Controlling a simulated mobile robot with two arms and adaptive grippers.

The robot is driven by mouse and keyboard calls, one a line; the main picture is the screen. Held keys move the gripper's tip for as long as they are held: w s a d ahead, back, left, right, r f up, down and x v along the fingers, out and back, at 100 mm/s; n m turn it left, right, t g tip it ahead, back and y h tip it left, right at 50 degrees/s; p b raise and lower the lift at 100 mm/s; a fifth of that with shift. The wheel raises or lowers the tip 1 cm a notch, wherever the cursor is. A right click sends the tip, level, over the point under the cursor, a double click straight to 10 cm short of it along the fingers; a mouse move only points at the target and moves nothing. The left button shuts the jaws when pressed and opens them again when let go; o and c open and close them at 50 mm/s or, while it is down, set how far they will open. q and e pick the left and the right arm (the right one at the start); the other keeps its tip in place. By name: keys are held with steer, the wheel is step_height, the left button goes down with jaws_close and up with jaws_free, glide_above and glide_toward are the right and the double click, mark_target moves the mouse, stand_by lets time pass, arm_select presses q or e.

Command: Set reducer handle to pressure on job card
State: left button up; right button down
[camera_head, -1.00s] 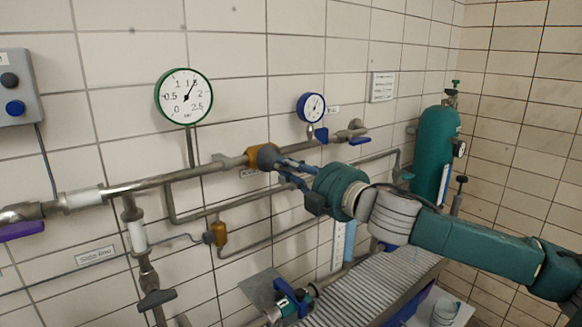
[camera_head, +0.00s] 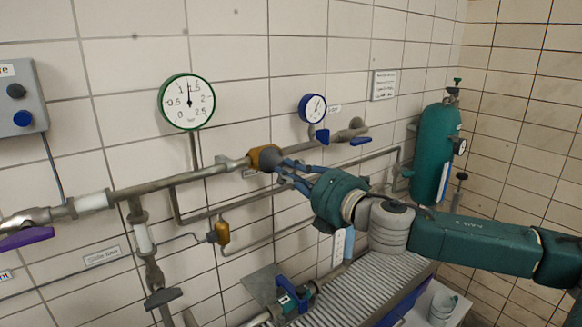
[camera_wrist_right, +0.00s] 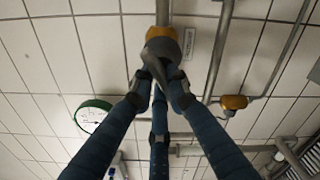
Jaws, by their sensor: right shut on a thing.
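The reducer (camera_head: 262,152) is a brass-coloured body on the grey wall pipe, with a dark grey handle (camera_head: 270,160) facing me. My right gripper (camera_head: 287,170) is shut on the handle, its blue fingers reaching in from the right. In the right wrist view the fingers close around the grey handle (camera_wrist_right: 163,50), partly hiding it. The green-rimmed gauge (camera_head: 187,101) on the wall has its needle nearly straight up, between 1 and 1.5. The white card (camera_head: 383,85) on the wall is too small to read. My left gripper is not in view.
A small blue gauge (camera_head: 312,108) and a blue-handled valve (camera_head: 360,141) are right of the reducer. A green gas cylinder (camera_head: 435,150) stands in the corner. A purple lever (camera_head: 25,238) is at the far left. A ribbed grey surface (camera_head: 345,295) lies below.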

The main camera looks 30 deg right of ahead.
steer(key=shift+f+n+p, duration=0.15)
steer(key=shift+n+p, duration=0.25)
steer(key=shift+n, duration=0.7)
steer(key=c, duration=1.7)
jaws_free()
steer(key=shift+s+d, duration=0.25)
steer(key=shift+s, duration=3.5)
